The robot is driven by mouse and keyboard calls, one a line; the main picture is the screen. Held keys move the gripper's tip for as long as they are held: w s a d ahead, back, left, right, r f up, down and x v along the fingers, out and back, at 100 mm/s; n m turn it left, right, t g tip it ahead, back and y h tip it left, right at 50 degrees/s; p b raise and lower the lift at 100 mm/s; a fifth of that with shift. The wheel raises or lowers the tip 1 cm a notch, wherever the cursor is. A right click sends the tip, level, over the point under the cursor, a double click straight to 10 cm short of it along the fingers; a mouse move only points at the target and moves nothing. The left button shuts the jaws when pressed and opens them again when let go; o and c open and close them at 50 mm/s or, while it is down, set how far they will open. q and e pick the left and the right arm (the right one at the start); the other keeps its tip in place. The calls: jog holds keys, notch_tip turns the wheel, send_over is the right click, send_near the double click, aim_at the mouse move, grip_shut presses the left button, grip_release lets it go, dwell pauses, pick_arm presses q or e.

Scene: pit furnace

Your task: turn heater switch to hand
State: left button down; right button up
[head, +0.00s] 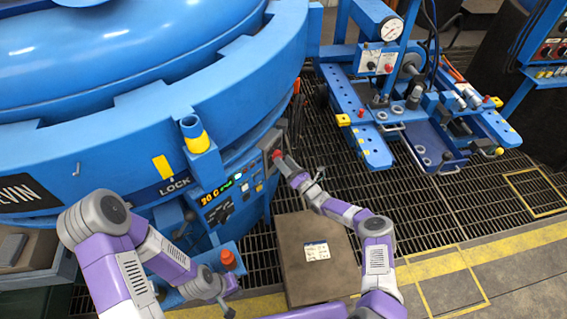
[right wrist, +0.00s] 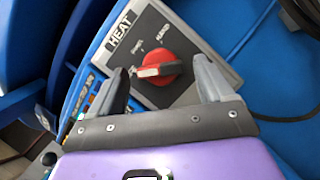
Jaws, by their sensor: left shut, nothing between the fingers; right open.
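The heater switch is a red knob with a pale bar on a grey plate marked HEAT; in the right wrist view the knob (right wrist: 158,68) lies between my open fingers. A HAND label (right wrist: 165,32) is above it on the plate. The bar lies nearly level in that view; which mark it points to is unclear. In the head view the red knob (head: 276,155) is on the furnace's side panel, and my right gripper (head: 281,163) is at it. Whether the fingers touch the knob is unclear. My left gripper (head: 229,306) is shut and empty, low at the front.
The blue furnace (head: 235,85) fills the upper left. A control panel (head: 216,193) with a lit display is left of the switch. A brown box (head: 300,240) stands under my right arm. A blue cart (head: 380,95) with a gauge is at the back right, on dark grating.

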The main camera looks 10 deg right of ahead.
jog(key=shift+w+a+r, duration=0.15)
jog(key=shift+w+a, duration=0.1)
jog(key=shift+w, duration=0.15)
jog(key=shift+c, duration=0.5)
jog(key=c, duration=0.9)
jog(key=shift+c, duration=0.2)
